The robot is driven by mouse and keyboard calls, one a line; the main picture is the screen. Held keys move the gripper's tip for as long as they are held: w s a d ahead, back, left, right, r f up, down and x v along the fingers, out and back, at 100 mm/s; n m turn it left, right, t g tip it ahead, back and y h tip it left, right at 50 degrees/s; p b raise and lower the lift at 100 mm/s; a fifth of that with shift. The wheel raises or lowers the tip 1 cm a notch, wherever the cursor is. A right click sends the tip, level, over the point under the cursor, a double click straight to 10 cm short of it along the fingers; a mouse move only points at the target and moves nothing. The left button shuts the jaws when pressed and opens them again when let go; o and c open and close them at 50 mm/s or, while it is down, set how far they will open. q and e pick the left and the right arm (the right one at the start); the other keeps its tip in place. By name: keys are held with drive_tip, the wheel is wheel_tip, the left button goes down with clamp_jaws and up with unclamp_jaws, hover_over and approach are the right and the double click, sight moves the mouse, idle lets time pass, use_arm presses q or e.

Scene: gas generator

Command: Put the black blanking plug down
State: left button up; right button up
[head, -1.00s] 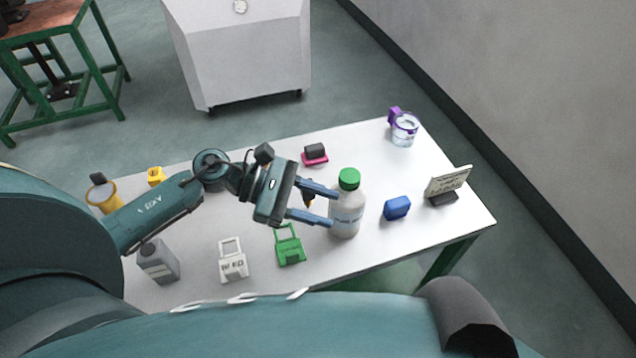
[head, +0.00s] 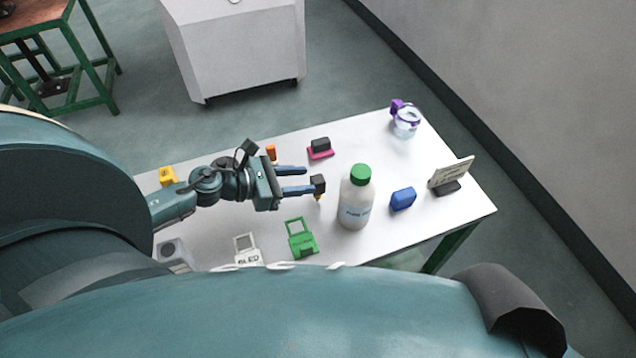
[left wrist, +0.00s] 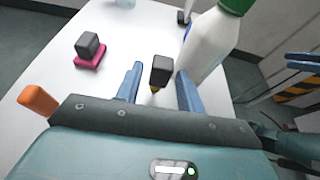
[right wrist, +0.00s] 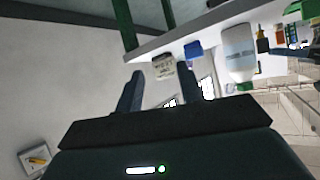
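The black blanking plug (head: 318,183), a black block with a brass tip pointing down, is left of the white bottle. In the left wrist view the plug (left wrist: 161,69) shows between the fingertips, with gaps on both sides. My left gripper (head: 309,179) is open, its fingers pointing right, with the plug at the fingertips. Whether the brass tip touches the table (head: 370,235) cannot be told for sure. My right gripper (right wrist: 158,72) is open and empty, away from the table; it does not show in the head view.
The white bottle with green cap (head: 357,200) stands close right of the plug. A dark block on a magenta base (head: 320,149) and an orange piece (head: 271,152) are behind. A green stand (head: 301,240), blue block (head: 403,198), sign (head: 450,175) and purple-handled jar (head: 405,120) are around.

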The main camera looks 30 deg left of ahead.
sight(317, 179)
use_arm(q)
drive_tip(key=shift+p+x, duration=0.65)
drive_tip(key=shift+x, duration=2.55)
drive_tip(key=shift+s+d+r, duration=0.1)
drive_tip(key=shift+d+r, duration=0.05)
drive_tip(key=c, duration=0.8)
clamp_jaws()
drive_tip(key=shift+r, duration=0.15)
